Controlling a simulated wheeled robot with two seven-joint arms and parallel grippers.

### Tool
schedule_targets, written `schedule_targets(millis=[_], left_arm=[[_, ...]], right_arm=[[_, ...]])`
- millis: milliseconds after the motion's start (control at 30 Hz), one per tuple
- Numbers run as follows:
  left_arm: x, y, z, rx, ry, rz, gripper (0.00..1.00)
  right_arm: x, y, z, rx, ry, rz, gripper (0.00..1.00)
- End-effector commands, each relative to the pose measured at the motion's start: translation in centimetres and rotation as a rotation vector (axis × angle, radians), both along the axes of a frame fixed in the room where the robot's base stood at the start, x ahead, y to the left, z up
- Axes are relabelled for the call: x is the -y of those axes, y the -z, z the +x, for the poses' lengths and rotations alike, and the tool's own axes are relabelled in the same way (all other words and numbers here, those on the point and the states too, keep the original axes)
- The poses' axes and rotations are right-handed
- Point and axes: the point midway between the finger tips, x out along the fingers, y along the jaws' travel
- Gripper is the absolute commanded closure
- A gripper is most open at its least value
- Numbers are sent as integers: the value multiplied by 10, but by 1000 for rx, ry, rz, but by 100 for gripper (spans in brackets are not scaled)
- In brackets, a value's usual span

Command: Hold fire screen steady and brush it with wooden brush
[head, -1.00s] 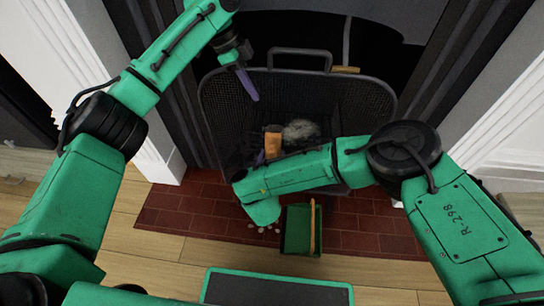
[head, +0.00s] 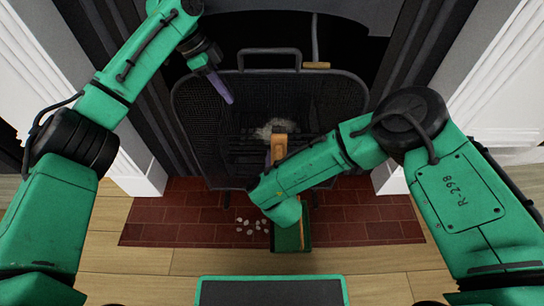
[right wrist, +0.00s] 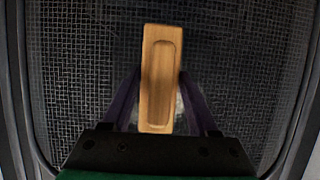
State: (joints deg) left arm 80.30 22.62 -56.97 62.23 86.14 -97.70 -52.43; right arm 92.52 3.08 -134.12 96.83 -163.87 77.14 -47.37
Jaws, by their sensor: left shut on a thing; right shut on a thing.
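The fire screen (head: 190,130), dark mesh in a dark frame with a top handle, stands upright before the fireplace. My left gripper (head: 220,88) is shut on its upper left part. My right gripper (right wrist: 160,95) is shut on the wooden brush (right wrist: 160,80), a light wood block with a rounded groove. In the head view the brush (head: 279,147) is in front of the middle of the screen, beside a pale grey patch (head: 268,130). The mesh fills the background in the right wrist view. Bristles are hidden, so I cannot tell whether they touch the mesh.
A green dustpan (head: 290,242) lies on the red tile hearth (head: 200,232), partly under my right forearm. Several pale bits (head: 250,227) lie left of it. A wooden-handled tool (head: 317,65) shows behind the screen's top. White pillars (head: 142,172) flank the fireplace.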

Motion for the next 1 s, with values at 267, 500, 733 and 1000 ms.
schedule_targets(millis=[267, 500, 733, 1000], left_arm=[[0, -1, 0, 0, 0, 0, 100], [0, -1, 0, 0, 0, 0, 100], [0, -1, 0, -1, 0, 0, 100], [0, 0, 0, -1, 2, 0, 100]], right_arm=[[25, -1, -1, 3, 2, 0, 85], [44, -1, 1, 2, 1, -2, 85], [59, -1, 2, 3, 2, -1, 85], [60, -19, 1, 4, 4, 1, 85]])
